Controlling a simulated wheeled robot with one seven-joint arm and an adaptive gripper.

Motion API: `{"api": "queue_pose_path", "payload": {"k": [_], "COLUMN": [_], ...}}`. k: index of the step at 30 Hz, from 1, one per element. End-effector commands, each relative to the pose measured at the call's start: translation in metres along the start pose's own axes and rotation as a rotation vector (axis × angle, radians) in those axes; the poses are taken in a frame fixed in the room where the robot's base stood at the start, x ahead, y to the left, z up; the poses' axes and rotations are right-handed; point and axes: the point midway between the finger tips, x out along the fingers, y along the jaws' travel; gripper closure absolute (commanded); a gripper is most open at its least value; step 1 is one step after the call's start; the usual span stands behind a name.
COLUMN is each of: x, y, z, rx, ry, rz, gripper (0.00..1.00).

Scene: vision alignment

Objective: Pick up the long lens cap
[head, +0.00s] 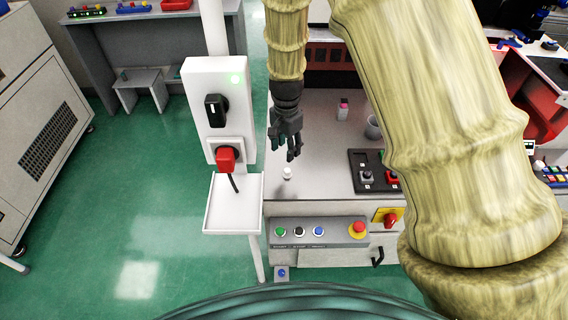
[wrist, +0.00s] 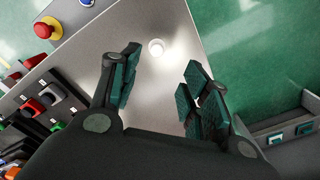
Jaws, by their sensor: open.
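A small white round object (head: 287,173), which looks like the lens cap, stands on the grey tabletop (head: 315,196) near its front left part. In the wrist view the white cap (wrist: 156,47) lies beyond the fingertips, roughly between their lines. My gripper (head: 292,152) is above the table, a little behind the cap in the head view. In the wrist view my gripper (wrist: 160,75) has its two fingers spread with nothing between them. The cap is apart from both fingers. I cannot tell its length from these views.
A control panel (head: 317,232) with buttons and a red emergency stop (head: 358,229) fronts the table. A black switch block (head: 372,172) stands right of the cap. A white post with a box (head: 217,95) and a tray (head: 233,204) stands left. A grey cup (head: 373,127) is further back.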

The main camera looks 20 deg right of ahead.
Motion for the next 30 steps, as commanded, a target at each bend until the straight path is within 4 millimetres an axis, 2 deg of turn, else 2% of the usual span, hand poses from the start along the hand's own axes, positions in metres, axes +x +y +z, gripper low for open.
{"api": "queue_pose_path", "payload": {"k": [12, 23, 30], "x": [0.045, 0.062, 0.087], "y": [0.000, 0.002, 0.005], "z": [0.001, -0.001, -0.003], "rx": [-0.002, 0.000, 0.000], "ry": [-0.002, -0.002, -0.002], "rz": [0.001, 0.001, 0.001], "gripper": [0.54, 0.54, 0.54]}}
